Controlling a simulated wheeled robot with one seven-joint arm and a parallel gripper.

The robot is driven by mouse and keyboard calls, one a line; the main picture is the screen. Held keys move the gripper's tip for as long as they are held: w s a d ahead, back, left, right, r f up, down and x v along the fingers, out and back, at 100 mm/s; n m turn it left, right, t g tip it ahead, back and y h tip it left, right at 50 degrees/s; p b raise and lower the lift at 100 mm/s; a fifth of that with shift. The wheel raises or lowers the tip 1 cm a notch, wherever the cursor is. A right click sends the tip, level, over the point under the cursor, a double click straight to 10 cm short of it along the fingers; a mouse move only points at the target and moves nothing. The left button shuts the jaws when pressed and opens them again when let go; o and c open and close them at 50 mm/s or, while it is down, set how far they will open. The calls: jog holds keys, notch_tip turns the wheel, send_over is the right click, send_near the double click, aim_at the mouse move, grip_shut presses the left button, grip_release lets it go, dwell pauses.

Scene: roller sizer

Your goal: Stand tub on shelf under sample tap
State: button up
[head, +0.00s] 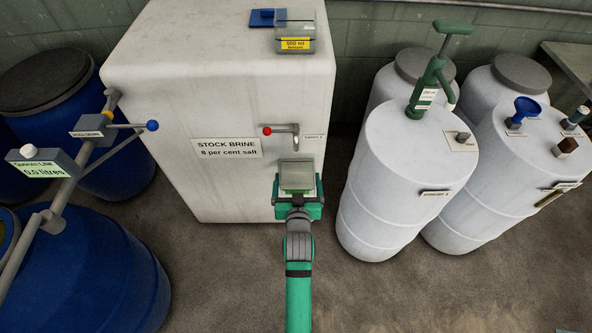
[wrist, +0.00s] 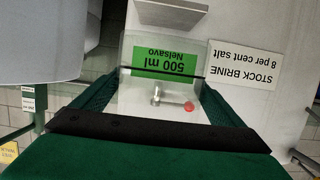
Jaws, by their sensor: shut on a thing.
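My gripper (head: 297,200) is shut on a clear tub (head: 297,177) with a green label, in front of the white brine tank. In the wrist view, which is upside down, the tub's green label (wrist: 165,64) reads 500 ml and the fingers (wrist: 158,108) grip its sides. The sample tap (head: 285,130) with a red knob sticks out of the tank's front above the tub; it also shows through the tub in the wrist view (wrist: 160,97). A grey ledge-like piece (wrist: 170,12) shows past the label, perhaps the shelf. In the head view the shelf is hidden.
A similar tub (head: 295,43) with a yellow label and a blue item (head: 267,18) stand on the brine tank (head: 225,60). White drums (head: 400,170) stand to the right, one with a green hand pump (head: 433,75). Blue drums (head: 80,270) and a grey pipe stand left.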

send_over(296, 172)
jog(key=shift+w, duration=0.4)
notch_tip(296, 172, down, 2)
jog(key=shift+f, duration=0.15)
notch_tip(296, 172, down, 4)
jog(key=shift+f, duration=0.1)
jog(key=shift+w+f, duration=0.25)
jog(key=shift+w, duration=0.05)
jog(key=o, duration=0.8)
jog(key=shift+f, duration=0.15)
jog(key=shift+s, duration=0.1)
